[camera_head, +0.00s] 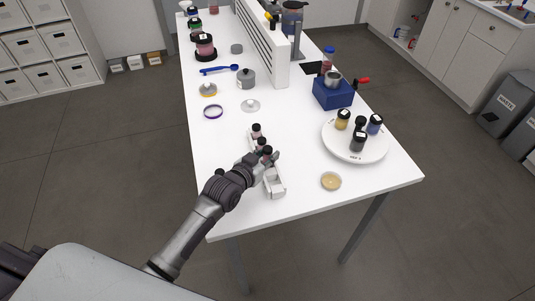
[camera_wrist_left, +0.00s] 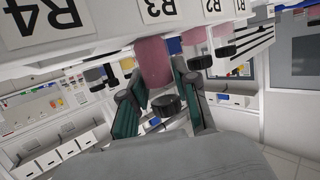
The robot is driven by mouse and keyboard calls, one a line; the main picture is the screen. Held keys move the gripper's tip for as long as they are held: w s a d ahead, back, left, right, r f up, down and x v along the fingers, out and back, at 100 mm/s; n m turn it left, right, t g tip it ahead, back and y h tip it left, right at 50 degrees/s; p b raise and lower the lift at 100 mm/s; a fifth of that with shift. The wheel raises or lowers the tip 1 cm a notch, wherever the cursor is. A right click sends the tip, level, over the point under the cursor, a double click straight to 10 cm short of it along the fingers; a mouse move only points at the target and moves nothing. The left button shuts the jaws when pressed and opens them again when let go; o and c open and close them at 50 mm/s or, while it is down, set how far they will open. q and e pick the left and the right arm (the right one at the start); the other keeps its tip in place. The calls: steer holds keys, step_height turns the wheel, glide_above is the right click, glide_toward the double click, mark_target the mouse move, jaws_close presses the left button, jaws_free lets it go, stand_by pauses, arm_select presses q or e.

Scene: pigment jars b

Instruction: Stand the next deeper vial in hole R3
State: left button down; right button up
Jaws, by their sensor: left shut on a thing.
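The white rack (camera_head: 274,184) stands near the table's front edge, its labels R1 to R4 showing upside down in the left wrist view (camera_wrist_left: 100,30). My left gripper (camera_head: 270,158) is shut on a deep pink vial with a black cap (camera_wrist_left: 153,62), with one finger on each side of it. The vial is upright at the R3 label, its lower end behind the rack edge; I cannot tell whether it rests on the hole's bottom. Two paler pink vials (camera_wrist_left: 194,40) (camera_wrist_left: 222,36) stand at R2 and R1. The R4 end shows no vial. My right gripper is not in view.
A white plate (camera_head: 338,150) with several capped vials stands at the right. A yellowish dish (camera_head: 331,181) lies in front of it. The left front of the table is clear.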

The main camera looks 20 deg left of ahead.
arm_select(q)
steer(key=shift+f+b, duration=0.8)
steer(key=shift+f, duration=0.5)
steer(key=c, duration=1.2)
jaws_free()
steer(key=o, duration=0.4)
steer(key=shift+f, duration=0.1)
steer(key=shift+s+f, duration=0.1)
steer(key=shift+s+a, duration=0.15)
steer(key=shift+s, duration=0.3)
steer(key=v, duration=0.7)
steer(key=r+v, duration=0.1)
steer(key=v, duration=0.3)
steer(key=shift+w, duration=0.1)
